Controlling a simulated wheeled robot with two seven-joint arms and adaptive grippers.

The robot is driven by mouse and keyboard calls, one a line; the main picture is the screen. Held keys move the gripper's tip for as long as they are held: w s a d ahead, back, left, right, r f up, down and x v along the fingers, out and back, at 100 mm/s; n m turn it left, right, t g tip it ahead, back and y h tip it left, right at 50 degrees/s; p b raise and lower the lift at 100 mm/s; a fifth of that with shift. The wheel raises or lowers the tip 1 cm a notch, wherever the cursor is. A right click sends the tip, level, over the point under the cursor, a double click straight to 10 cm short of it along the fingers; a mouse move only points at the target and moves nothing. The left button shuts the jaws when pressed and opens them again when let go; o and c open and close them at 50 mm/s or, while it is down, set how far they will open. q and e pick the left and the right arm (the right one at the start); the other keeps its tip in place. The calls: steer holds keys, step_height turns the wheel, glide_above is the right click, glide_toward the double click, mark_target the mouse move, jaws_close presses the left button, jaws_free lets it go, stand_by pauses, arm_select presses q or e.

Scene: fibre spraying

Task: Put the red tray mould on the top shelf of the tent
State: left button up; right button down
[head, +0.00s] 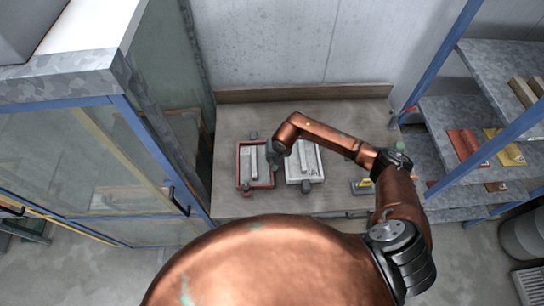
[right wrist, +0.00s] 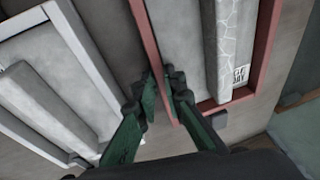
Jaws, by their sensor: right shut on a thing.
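The red tray mould (head: 239,165) lies on the workbench, with a grey bar-shaped piece inside its red rim. Its rim also shows in the right wrist view (right wrist: 147,38). My right gripper (head: 272,155) is at the tray's right side. In the right wrist view its green fingers (right wrist: 164,90) are shut on the red side wall, one on each side. The tray appears to rest on the bench. A blue-framed enclosure with clear panels (head: 90,150), apparently the tent, stands at the left; its shelves are not clearly visible. My left gripper is not in view.
A white-rimmed tray (head: 303,180) lies close to the right of the red one. Small dark blocks sit around both trays. A blue-posted rack (head: 475,115) at the right holds red and yellow pieces. The bench (head: 228,120) is bare toward the back left.

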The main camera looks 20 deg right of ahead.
steer(key=c, duration=2.4)
jaws_free()
steer(key=o, duration=0.4)
steer(key=shift+r, duration=0.1)
